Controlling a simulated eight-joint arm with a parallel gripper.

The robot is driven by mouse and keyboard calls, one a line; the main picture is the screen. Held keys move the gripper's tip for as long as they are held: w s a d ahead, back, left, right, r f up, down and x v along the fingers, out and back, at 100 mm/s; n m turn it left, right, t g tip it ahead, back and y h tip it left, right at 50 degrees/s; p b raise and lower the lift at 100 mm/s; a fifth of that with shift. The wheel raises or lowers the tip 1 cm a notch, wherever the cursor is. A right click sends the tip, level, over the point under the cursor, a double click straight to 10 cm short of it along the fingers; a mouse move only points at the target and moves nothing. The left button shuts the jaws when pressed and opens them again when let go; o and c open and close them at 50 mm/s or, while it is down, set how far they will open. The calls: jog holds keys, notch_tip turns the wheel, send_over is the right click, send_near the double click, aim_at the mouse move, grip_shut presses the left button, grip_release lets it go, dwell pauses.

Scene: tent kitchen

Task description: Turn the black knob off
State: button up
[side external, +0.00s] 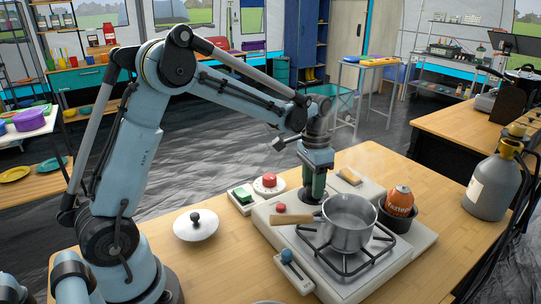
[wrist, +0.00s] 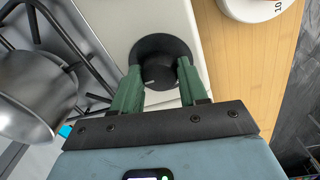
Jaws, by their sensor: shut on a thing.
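The black knob (wrist: 160,52) is round and sits on the pale side panel of the stove, near its edge beside the wooden counter. My gripper (wrist: 159,78) has its two green fingers on either side of the knob, shut on it. A small white mark shows on the knob's face between the fingers. In the side external view my gripper (side external: 312,190) points straight down at the back left of the stove (side external: 425,240), and its fingers hide most of the knob.
A steel pot (side external: 348,222) with a wooden handle stands on the burner, close to my gripper. A red button (side external: 269,181) on a white base and a green switch (side external: 242,195) are to the left. A lid (side external: 196,225) lies on the counter. A gas bottle (side external: 492,186) stands right.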

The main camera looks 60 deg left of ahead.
aim_at(311, 185)
jog(key=o, duration=1)
jog(key=shift+o, duration=0.2)
jog(key=shift+r, duration=0.15)
notch_tip(311, 185, up, 12)
jog(key=shift+a, duration=0.35)
jog(key=shift+w+f, duration=0.1)
jog(key=shift+f, duration=0.1)
jog(key=f, duration=1.2)
jog(key=shift+d, duration=0.35)
jog(key=shift+r, duration=0.1)
